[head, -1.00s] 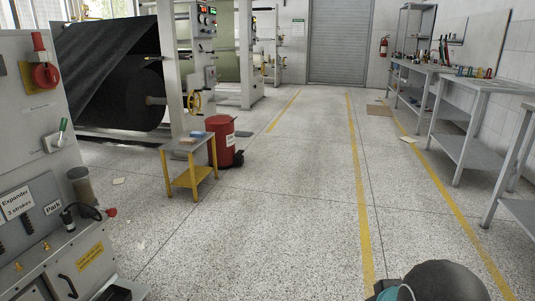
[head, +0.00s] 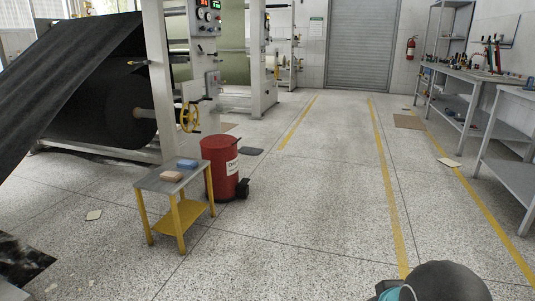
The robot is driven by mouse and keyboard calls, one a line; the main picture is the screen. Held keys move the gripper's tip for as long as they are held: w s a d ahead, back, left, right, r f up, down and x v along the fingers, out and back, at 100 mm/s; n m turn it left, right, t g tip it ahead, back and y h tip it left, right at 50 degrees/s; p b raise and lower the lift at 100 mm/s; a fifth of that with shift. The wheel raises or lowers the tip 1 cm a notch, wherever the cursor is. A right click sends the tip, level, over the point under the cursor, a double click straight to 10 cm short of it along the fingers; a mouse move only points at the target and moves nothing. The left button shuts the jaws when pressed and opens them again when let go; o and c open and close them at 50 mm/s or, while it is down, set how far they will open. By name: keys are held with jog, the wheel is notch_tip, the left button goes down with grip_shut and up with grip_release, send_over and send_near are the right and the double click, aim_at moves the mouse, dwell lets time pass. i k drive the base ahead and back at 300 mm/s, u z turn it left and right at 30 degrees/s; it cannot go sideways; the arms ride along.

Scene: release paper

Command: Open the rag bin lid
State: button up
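The rag bin is a red cylindrical can (head: 221,171) with a white label, standing upright on the floor left of centre. Its lid (head: 220,141) looks shut. A black pedal-like part (head: 243,188) shows at its base on the right. A part of my arm shows at the bottom right edge, but my gripper's fingers are not in view.
A small table with a grey top (head: 150,182) and yellow legs stands just left of the bin, with two small blocks on it. Behind is a machine with a large black roll (head: 125,110). Benches (head: 480,78) line the right wall. The middle floor is clear.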

aim_at(216, 142)
jog(key=u, duration=0.15)
jog(key=i, duration=1.95)
jog(key=u, duration=0.4)
jog(key=i, duration=2.05)
jog(key=u, duration=0.15)
